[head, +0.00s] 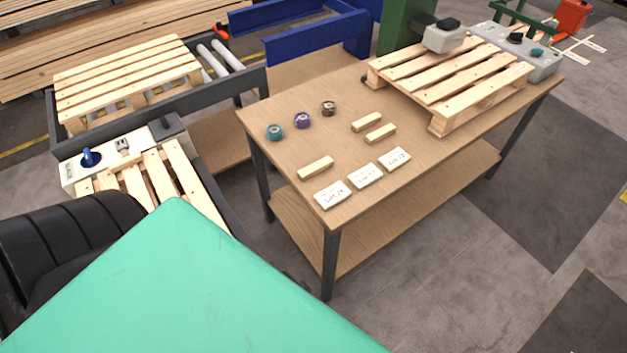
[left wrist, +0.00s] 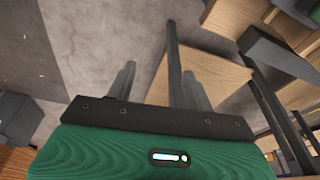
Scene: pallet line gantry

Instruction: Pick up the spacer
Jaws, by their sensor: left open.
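Three light wooden blocks that look like spacers lie apart on the workbench (head: 270,150) in the head view. One block (head: 315,167) lies alone near the front left. The other two, a rear block (head: 366,122) and a front block (head: 380,133), lie side by side near the middle. The pictures do not show which one is meant. My left gripper (left wrist: 160,83) is open and empty in the left wrist view, with the floor and a bench-like wooden surface beyond its fingers. Neither gripper shows in the head view.
Three rolls, teal (head: 275,132), purple (head: 302,120) and brown (head: 328,108), stand behind the blocks. Three white label cards, such as the middle one (head: 365,175), lie along the front edge. A wooden pallet (head: 450,75) fills the bench's right part. Another pallet (head: 130,80) lies at the left.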

